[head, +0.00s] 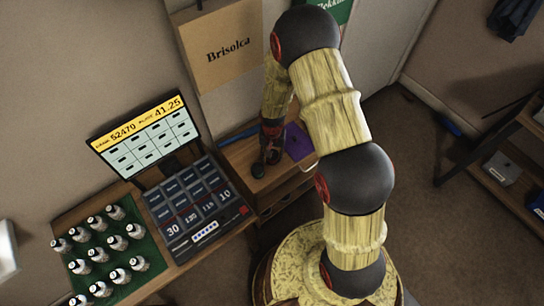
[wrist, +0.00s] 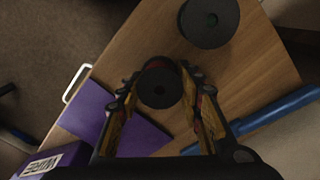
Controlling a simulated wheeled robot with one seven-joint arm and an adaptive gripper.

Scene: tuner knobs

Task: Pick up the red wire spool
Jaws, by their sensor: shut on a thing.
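My gripper (wrist: 160,88) is shut on a small dark-flanged spool (wrist: 158,88), with one finger on each side of it in the wrist view. A little dark red shows at the spool's edge, which fits the red wire spool. In the head view my gripper (head: 271,148) is low over the small wooden table (head: 248,188), and the held spool is hard to make out there. I cannot tell whether the spool touches the tabletop.
A larger black spool (wrist: 208,20) lies on the table beside the held one. A purple sheet (wrist: 130,128), a purple box marked WIRE (wrist: 62,158) and a blue rod (wrist: 275,112) are close by. A register (head: 190,205) and several bottles (head: 110,245) stand left.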

